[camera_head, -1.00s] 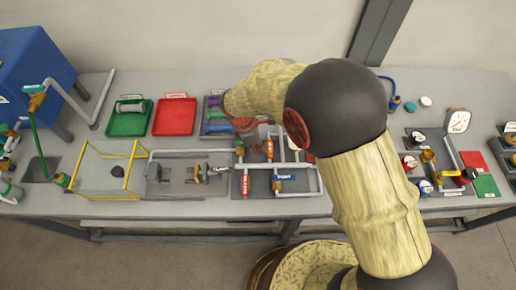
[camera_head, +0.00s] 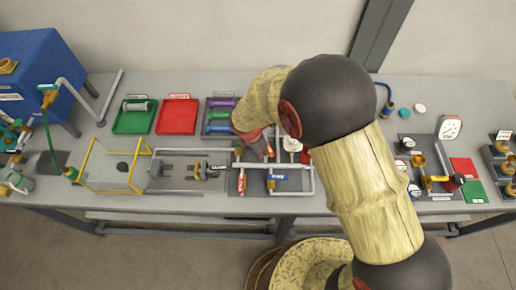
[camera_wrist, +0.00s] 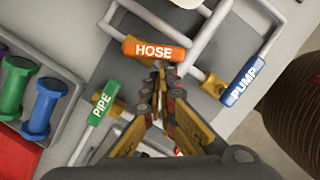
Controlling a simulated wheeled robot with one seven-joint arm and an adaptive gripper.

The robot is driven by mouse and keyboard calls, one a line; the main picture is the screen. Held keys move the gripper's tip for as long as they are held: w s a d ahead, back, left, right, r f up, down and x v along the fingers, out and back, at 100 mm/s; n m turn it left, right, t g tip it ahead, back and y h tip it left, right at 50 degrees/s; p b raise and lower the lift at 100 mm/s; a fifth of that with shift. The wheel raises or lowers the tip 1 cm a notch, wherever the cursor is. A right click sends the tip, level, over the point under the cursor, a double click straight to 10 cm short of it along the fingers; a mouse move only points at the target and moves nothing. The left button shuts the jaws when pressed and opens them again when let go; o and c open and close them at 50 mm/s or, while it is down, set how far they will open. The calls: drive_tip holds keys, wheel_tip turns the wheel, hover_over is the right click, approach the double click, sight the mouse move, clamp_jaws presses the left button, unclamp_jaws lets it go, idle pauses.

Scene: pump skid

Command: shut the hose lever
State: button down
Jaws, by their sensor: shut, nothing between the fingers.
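The hose lever is an orange handle labelled HOSE, near the top centre of the wrist view (camera_wrist: 156,50) and small in the head view (camera_head: 268,151). It lies crosswise ahead of my fingertips. My gripper (camera_wrist: 161,68) is shut and empty, its tips right at the lower edge of the handle near its middle. I cannot tell whether they touch it. In the head view my arm comes down over the levers and hides much of my gripper.
A blue PUMP lever (camera_wrist: 243,80) is to the right and a green PIPE lever (camera_wrist: 105,101) to the left, near my fingers. Grey pipes surround them. A red-handled lever (camera_head: 240,181) stands in front. Coloured rollers (camera_head: 220,116) lie behind in a rack.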

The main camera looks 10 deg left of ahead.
sight(270, 150)
drive_tip(key=d+n+p, duration=0.1)
drive_tip(key=n+p, duration=0.1)
drive_tip(key=d+n+y+p, duration=0.1)
drive_tip(key=n, duration=0.1)
drive_tip(key=shift+s+r+t+p, duration=0.1)
drive_tip(key=shift+r+t+p, duration=0.1)
drive_tip(key=shift+t+p, duration=0.15)
drive_tip(key=n+p, duration=0.1)
drive_tip(key=d+n+p, duration=0.1)
drive_tip(key=n, duration=0.2)
drive_tip(key=shift+w+d+f+y+p, duration=0.1)
drive_tip(key=shift+w+d+y+p, duration=0.2)
drive_tip(key=shift+d+y+p, duration=0.1)
drive_tip(key=shift+w+d, duration=0.15)
drive_tip(key=shift+f, duration=0.1)
drive_tip(key=shift+w+p, duration=0.15)
drive_tip(key=shift+p, duration=0.2)
drive_tip(key=shift+w+a+p, duration=0.4)
drive_tip(key=shift+w+a, duration=0.05)
drive_tip(key=shift+a, duration=0.1)
